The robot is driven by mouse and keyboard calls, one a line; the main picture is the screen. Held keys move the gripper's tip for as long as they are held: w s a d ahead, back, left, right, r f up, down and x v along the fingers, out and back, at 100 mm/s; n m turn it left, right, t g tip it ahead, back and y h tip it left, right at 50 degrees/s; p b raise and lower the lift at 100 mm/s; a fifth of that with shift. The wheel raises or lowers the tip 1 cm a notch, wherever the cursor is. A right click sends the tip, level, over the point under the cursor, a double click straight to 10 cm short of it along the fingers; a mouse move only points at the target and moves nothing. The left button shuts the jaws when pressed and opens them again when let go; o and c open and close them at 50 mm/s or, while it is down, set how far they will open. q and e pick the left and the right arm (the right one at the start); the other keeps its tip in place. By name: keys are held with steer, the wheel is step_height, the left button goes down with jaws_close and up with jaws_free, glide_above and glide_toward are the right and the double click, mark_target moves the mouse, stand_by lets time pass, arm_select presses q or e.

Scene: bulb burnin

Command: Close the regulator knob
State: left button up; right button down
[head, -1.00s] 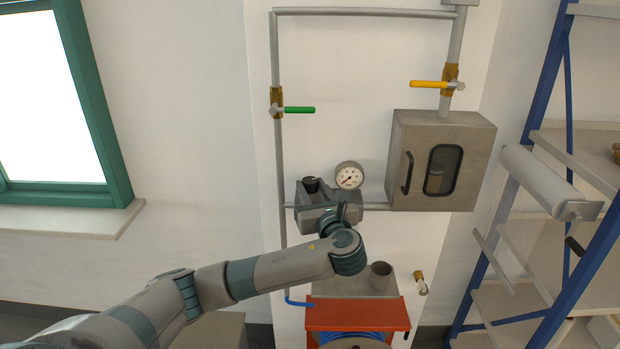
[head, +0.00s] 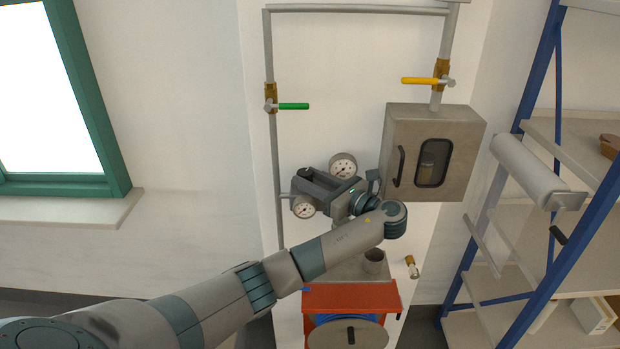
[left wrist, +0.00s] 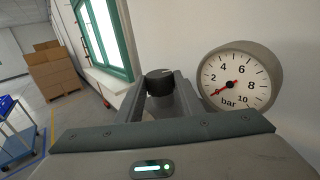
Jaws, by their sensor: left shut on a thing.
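The regulator's black knob (left wrist: 160,80) stands between my left fingers in the left wrist view. My left gripper (left wrist: 160,90) is shut on it, one finger on each side. In the head view, my left gripper (head: 309,178) reaches the regulator on the wall pipe from the right; its fingers largely hide the knob. A round gauge (head: 343,165) sits above the gripper, and a second gauge (head: 304,207) shows below it. In the left wrist view, a gauge (left wrist: 238,80) marked in bar has its red needle at the low end. My right gripper is not in view.
A grey cabinet (head: 455,125) is right of the gripper. A green-handled valve (head: 292,106) and a yellow-handled valve (head: 420,81) are above. A red hose-reel housing (head: 375,296) is below. A blue shelf rack (head: 545,75) stands at the right.

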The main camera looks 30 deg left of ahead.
arm_select(q)
steer(key=o, duration=0.8)
steer(key=shift+o, duration=1.4)
steer(key=shift+s+r, duration=0.15)
steer(key=shift+t, duration=0.5)
